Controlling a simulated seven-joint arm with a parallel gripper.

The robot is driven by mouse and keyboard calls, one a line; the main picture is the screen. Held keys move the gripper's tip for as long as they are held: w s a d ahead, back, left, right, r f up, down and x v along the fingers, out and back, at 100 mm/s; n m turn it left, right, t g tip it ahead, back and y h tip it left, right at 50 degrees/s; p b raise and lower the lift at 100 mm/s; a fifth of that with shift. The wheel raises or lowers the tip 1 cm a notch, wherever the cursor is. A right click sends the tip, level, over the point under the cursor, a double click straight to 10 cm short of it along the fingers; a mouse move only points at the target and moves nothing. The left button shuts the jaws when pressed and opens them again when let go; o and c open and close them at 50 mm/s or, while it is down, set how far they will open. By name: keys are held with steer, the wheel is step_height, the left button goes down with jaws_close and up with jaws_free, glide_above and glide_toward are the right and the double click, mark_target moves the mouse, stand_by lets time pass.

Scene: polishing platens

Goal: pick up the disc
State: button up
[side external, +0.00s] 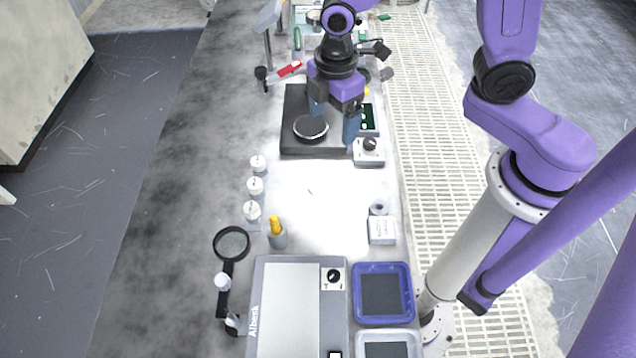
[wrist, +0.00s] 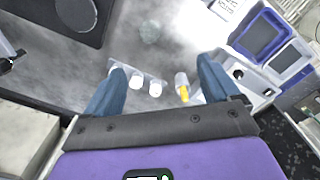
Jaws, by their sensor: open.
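In the wrist view the disc (wrist: 77,13) is at the upper left, cut by the top edge. My gripper (side external: 334,128) has two blue fingers spread apart with nothing held between them. In the side view its fingers are over the platen, one behind the disc and one to its right. In the wrist view my gripper (wrist: 160,74) is open, with the disc outside the gap. Exact fingertip height is unclear.
Several white bottles (side external: 255,185) and a yellow-topped container (side external: 277,232) stand nearer the camera. A knobbed box (side external: 369,151) sits right of the platen. A magnifier (side external: 231,243), a machine (side external: 290,300) and a blue tray (side external: 383,267) are in front. The middle bench is clear.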

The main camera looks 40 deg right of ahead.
step_height(320, 180, down, 3)
steer(key=w+a+n, duration=0.1)
steer(key=w, duration=0.2)
glide_above(318, 182)
steer(key=f, duration=1.3)
steer(key=shift+w+a, duration=0.15)
steer(key=shift+w, duration=0.05)
steer(key=shift+s+d+f, duration=0.1)
steer(key=shift+s+f, duration=0.05)
steer(key=shift+f, duration=0.8)
steer(key=shift+s+d+f, duration=0.1)
steer(key=shift+f, duration=1.65)
steer(key=c, duration=1.2)
steer(key=shift+r, duration=0.2)
